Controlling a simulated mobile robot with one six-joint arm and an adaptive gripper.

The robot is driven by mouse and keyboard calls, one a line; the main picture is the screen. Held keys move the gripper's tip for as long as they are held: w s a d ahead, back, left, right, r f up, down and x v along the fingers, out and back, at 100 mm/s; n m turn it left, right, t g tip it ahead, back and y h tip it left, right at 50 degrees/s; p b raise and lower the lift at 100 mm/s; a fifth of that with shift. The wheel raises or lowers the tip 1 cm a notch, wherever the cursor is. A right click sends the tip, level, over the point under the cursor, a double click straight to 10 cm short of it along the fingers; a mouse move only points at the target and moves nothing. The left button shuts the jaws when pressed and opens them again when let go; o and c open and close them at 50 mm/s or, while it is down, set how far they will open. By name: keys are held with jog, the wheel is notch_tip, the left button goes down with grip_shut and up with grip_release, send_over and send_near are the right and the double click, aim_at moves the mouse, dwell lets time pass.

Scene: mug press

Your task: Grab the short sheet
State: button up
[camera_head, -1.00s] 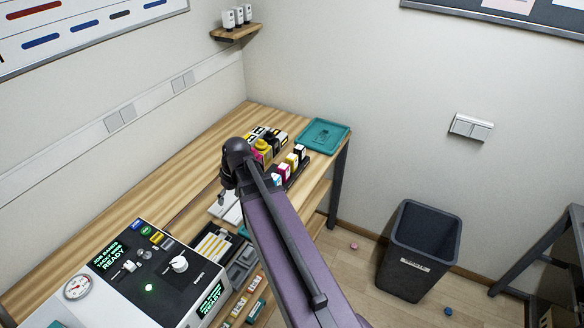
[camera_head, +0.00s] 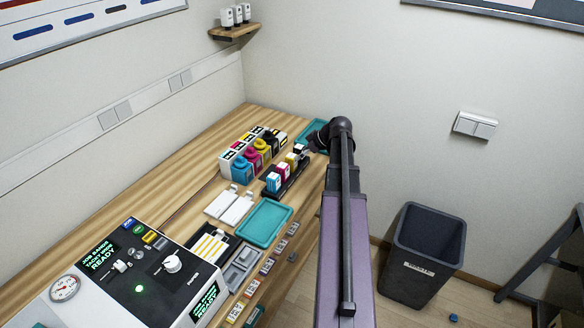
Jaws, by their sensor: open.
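Two narrow white sheet-like pieces with small raised tabs lie side by side on the wooden table, a left one (camera_head: 219,205) and a right one (camera_head: 236,212). I cannot tell from here which one is the short sheet. My gripper (camera_head: 316,141) is at the end of my arm, over the table's right side near the ink cartridges, well to the right of and beyond the white pieces. It is open and mostly hidden by my wrist; nothing shows in it.
A teal tray (camera_head: 264,222) lies right of the white pieces. A rack of cartridges (camera_head: 274,184) and several coloured ink bottles (camera_head: 244,168) stand behind. A black control panel (camera_head: 140,275) fills the front left. A dark bin (camera_head: 424,250) stands on the floor.

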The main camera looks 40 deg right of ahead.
aim_at(291, 162)
jog(key=shift+t, duration=0.5)
jog(key=d, duration=0.2)
jog(key=s+d, duration=0.1)
jog(key=d, duration=0.1)
jog(key=shift+s+d+r, duration=0.1)
jog(key=shift+s+d, duration=0.05)
jog(key=shift+d, duration=0.25)
jog(key=shift+b, duration=0.3)
jog(key=shift+b+x, duration=2.95)
jog(key=shift+x, duration=1.45)
jog(key=shift+b+x, duration=1.8)
jog(key=shift+x, duration=0.75)
